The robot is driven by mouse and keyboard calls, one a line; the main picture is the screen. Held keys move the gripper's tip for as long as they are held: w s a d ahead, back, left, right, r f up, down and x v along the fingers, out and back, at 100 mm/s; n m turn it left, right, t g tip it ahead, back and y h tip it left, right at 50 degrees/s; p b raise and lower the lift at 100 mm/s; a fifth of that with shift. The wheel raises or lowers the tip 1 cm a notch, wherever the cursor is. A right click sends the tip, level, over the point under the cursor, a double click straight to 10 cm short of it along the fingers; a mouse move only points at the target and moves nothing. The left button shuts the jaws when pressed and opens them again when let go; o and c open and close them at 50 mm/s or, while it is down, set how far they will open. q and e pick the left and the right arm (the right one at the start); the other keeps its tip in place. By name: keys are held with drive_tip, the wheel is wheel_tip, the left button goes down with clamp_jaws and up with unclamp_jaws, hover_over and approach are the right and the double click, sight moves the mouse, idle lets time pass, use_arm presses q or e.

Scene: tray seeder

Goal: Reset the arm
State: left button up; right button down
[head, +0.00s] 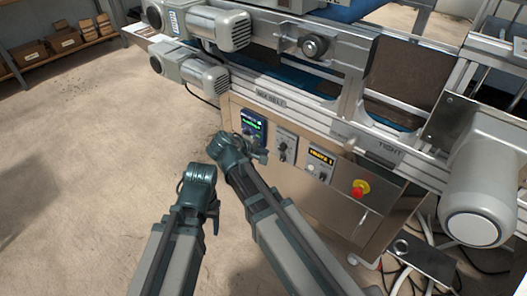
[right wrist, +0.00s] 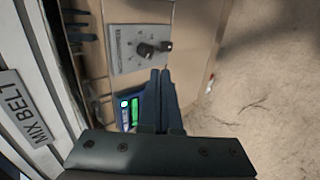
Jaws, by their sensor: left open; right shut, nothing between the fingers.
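My right gripper (head: 262,156) is in front of the machine's control panel. In the right wrist view its fingers (right wrist: 163,72) are shut with nothing between them, and their tips appear close to a grey plate (right wrist: 138,50) with a black knob (right wrist: 152,49). I cannot tell whether they touch it. My left gripper (head: 215,222) hangs below and left of the right one, in front of the bare floor, apart from the machine; its fingers are small here. It is open and I see nothing held.
The panel carries a blue meter (head: 253,125) with a green display, a grey knob plate (head: 284,147), a yellow display unit (head: 320,164) and a red button (head: 360,189). Motors (head: 212,72) jut out above. Cables lie at lower right. The floor (head: 80,180) at left is clear.

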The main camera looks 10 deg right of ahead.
drive_tip(key=shift+d, duration=0.1)
drive_tip(key=s+d+f+m+g+y, duration=0.1)
drive_tip(key=s+f+m+g+y, duration=0.25)
drive_tip(key=s, duration=0.35)
drive_tip(key=s+d+f+m+g+y, duration=0.1)
drive_tip(key=s+f+m+g+y, duration=0.1)
drive_tip(key=s+f+m+y, duration=0.3)
drive_tip(key=s+a+r+n+h, duration=0.2)
drive_tip(key=s+a+n, duration=0.4)
drive_tip(key=a, duration=0.5)
wheel_tip(320, 180, up, 33)
drive_tip(key=s+m+p, duration=0.1)
drive_tip(key=p, duration=3.2)
drive_tip(key=shift+f, duration=0.15)
drive_tip(key=shift+s+a+g, duration=0.1)
drive_tip(key=shift+g, duration=0.15)
